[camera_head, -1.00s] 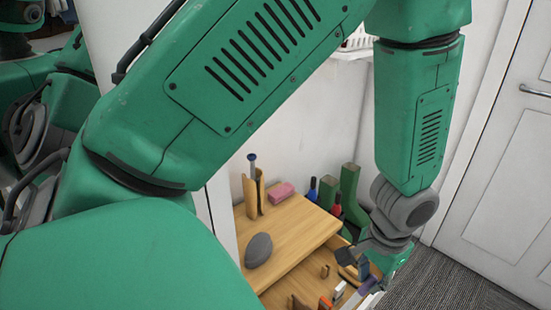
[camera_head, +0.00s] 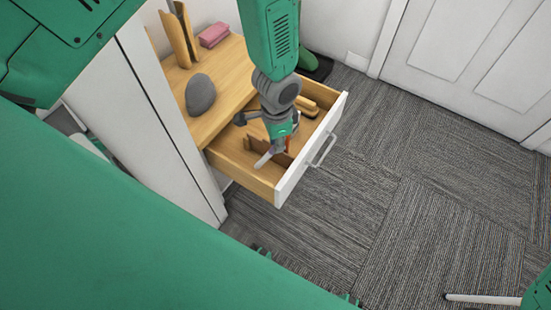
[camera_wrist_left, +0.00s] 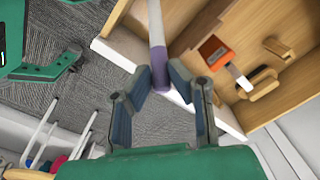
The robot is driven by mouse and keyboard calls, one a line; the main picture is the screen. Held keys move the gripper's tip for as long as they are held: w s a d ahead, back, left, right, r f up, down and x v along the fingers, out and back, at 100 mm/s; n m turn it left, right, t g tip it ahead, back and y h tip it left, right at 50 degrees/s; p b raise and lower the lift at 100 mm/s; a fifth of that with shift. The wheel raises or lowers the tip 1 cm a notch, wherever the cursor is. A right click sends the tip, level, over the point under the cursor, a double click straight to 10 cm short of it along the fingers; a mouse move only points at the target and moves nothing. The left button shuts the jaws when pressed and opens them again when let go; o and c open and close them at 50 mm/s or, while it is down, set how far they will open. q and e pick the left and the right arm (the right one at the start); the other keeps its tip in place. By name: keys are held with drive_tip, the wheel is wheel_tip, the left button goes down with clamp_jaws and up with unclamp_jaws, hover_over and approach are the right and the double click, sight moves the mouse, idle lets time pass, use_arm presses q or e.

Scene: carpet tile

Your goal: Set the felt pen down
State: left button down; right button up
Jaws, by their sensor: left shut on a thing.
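The felt pen (camera_wrist_left: 157,45), pale with a purple end, stands out from between the two dark fingers of my left gripper (camera_wrist_left: 160,82) in the left wrist view. My left gripper is shut on its purple end. In the head view my left gripper (camera_head: 272,142) hangs over the open drawer, and the pale pen (camera_head: 264,158) slants down and left from it, near the drawer's front left part. I cannot tell whether the pen touches the drawer. My right gripper is not clearly seen.
The open drawer (camera_head: 312,150) has a white front and metal handle. It holds a wooden brush (camera_head: 302,106), an orange item (camera_wrist_left: 212,50) and brown dividers. On the wooden top are a grey oval object (camera_head: 201,95) and a pink block (camera_head: 214,35). Carpet (camera_head: 370,180) lies clear to the right.

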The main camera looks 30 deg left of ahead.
use_arm(q)
wheel_tip(320, 180, down, 9)
drive_tip(key=b, duration=0.3)
drive_tip(key=shift+f, duration=0.2)
drive_tip(key=shift+f, duration=0.15)
drive_tip(key=c, duration=1.5)
unclamp_jaws()
wheel_tip(320, 180, up, 12)
drive_tip(key=p, duration=0.5)
drive_tip(key=shift+s+d, duration=0.15)
